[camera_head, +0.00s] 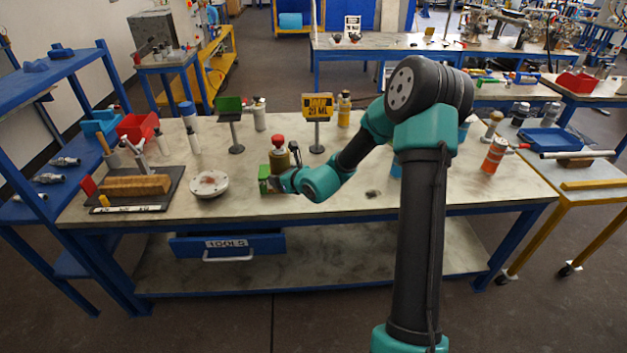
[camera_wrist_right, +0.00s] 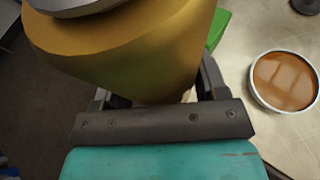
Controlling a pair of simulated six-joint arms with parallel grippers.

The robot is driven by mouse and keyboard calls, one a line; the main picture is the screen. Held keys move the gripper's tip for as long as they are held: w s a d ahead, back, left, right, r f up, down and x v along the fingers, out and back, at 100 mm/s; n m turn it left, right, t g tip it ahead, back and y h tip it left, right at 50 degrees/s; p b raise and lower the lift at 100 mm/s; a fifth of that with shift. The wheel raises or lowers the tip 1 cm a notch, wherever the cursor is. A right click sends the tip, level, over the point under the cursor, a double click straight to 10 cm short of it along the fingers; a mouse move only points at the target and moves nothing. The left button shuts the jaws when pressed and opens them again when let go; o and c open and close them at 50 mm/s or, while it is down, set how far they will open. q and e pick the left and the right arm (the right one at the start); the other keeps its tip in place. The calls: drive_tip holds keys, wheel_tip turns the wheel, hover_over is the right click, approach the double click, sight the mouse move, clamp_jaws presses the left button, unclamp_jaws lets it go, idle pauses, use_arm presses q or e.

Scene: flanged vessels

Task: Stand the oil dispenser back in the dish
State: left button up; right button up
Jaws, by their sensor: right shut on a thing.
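The oil dispenser seems to be the gold-brown vessel with a red top (camera_head: 279,158), upright near the table's front middle. In the right wrist view its gold body (camera_wrist_right: 135,55) fills the upper left. My right gripper (camera_head: 281,182) is shut on it, low on the body; I cannot tell whether its base touches the table. A round, silver-rimmed dish with an orange-brown inside (camera_wrist_right: 285,81) lies apart from the gripper, at the right of the wrist view. In the head view, a white round dish-like piece (camera_head: 209,184) lies left of the dispenser. My left gripper is not in view.
A green block (camera_head: 264,174) is close beside the dispenser. A green-topped stand (camera_head: 229,106) and a yellow sign (camera_head: 318,107) stand behind it. A dark board with a wooden block (camera_head: 136,186) lies at left. My right arm hides part of the table.

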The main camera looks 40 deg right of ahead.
drive_tip(key=s+d+f, duration=0.6)
drive_tip(key=s+d, duration=0.2)
drive_tip(key=d, duration=0.3)
drive_tip(key=shift+d, duration=0.4)
drive_tip(key=shift+d, duration=0.1)
drive_tip(key=w+d+f, duration=0.1)
drive_tip(key=w+d, duration=1)
drive_tip(key=shift+w+f, duration=0.15)
drive_tip(key=shift+f, duration=0.15)
drive_tip(key=shift+f, duration=1.75)
drive_tip(key=shift+f, duration=0.15)
drive_tip(key=o, duration=1.2)
drive_tip(key=shift+o, duration=0.2)
